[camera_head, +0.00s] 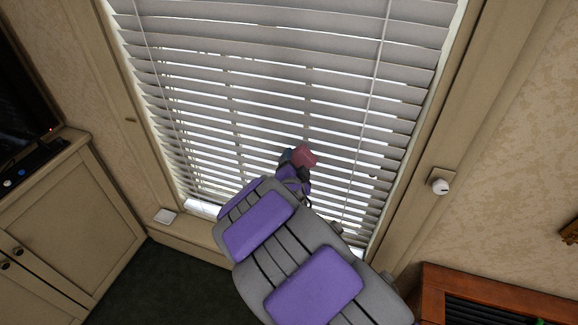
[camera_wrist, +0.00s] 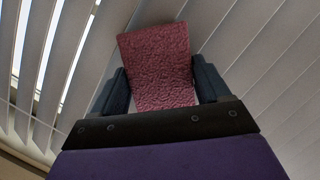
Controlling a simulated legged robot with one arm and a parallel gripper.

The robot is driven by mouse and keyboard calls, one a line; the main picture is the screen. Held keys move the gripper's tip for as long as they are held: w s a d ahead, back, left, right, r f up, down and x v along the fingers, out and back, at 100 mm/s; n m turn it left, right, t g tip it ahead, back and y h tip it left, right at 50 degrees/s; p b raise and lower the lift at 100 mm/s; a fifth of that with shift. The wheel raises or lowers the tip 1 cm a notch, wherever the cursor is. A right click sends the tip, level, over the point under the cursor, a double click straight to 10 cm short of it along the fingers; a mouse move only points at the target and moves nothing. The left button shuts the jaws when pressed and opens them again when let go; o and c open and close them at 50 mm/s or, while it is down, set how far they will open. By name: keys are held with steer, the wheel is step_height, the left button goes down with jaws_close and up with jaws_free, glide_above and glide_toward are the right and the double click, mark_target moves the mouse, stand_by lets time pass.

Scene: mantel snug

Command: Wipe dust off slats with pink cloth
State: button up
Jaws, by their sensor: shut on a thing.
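The window blind (camera_head: 270,80) has grey-white horizontal slats with bright gaps between them, and it fills the middle of the head view. My gripper (camera_head: 295,160) is at the lower middle of the blind. It is shut on the pink cloth (camera_head: 304,156), which sticks out beyond the fingers. In the wrist view the pink cloth (camera_wrist: 158,66) stands between the two dark fingers, with the slats (camera_wrist: 245,45) behind and around it. I cannot tell whether the cloth touches a slat. No dust can be made out on the slats.
A beige cabinet (camera_head: 60,215) with dark items on top stands at the left. A white round knob (camera_head: 439,187) is on the right window frame. A reddish wooden unit (camera_head: 480,297) is at the lower right. Dark floor (camera_head: 160,280) shows at the lower left.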

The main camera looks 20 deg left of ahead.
steer(key=shift+w+a, duration=0.1)
steer(key=shift+a, duration=1.2)
steer(key=shift+w+a+p, duration=0.1)
steer(key=shift+a+p, duration=1.15)
steer(key=shift+a, duration=1)
steer(key=s+b, duration=0.1)
steer(key=s, duration=0.5)
steer(key=shift+a, duration=0.2)
steer(key=shift+s+a, duration=0.1)
steer(key=shift+s, duration=1.4)
